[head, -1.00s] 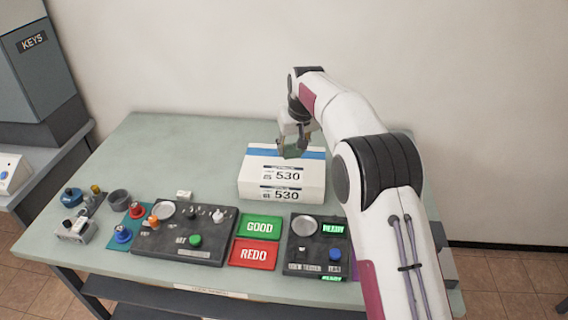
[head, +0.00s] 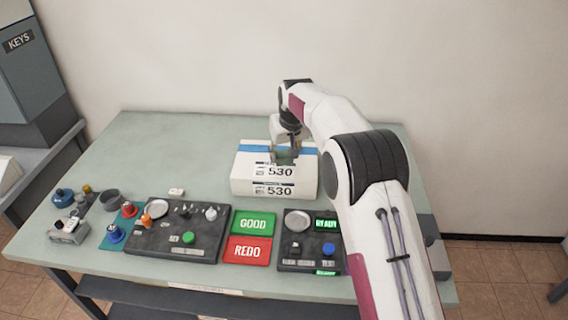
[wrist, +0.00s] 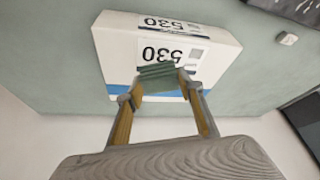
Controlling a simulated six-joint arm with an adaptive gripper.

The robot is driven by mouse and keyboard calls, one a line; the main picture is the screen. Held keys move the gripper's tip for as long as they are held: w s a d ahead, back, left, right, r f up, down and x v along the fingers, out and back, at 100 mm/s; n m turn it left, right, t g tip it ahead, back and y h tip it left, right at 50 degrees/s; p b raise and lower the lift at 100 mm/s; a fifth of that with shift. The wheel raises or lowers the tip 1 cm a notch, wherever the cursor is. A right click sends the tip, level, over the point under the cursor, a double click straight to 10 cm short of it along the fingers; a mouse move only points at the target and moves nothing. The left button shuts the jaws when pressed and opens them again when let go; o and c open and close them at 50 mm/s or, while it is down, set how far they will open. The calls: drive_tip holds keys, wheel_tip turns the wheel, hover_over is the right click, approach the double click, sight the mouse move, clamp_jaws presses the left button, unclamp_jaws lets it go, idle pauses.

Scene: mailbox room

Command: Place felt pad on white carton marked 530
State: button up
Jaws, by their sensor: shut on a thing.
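The white carton marked 530 (head: 247,185) stands on the table with a blue stripe along its back part and labels on its top and front. It also fills the upper part of the wrist view (wrist: 115,45). My gripper (head: 285,160) is over the carton's top, near its right part in the head view. In the wrist view my gripper (wrist: 160,85) is shut on a dark green felt pad (wrist: 158,72). The pad lies over the carton's top, beside the 530 label. I cannot tell whether it touches the carton.
A dark control panel (head: 150,240) with knobs stands at the front, beside a green GOOD plate (head: 253,223) and a red REDO plate (head: 248,250). A second panel (head: 295,250) is to the right. The table (head: 170,150) is clear at the back left.

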sight(285, 160)
drive_tip(key=shift+f, duration=1.95)
drive_tip(key=shift+f, duration=0.1)
drive_tip(key=o, duration=0.9)
drive_tip(key=shift+c, duration=0.2)
drive_tip(key=v, duration=1.2)
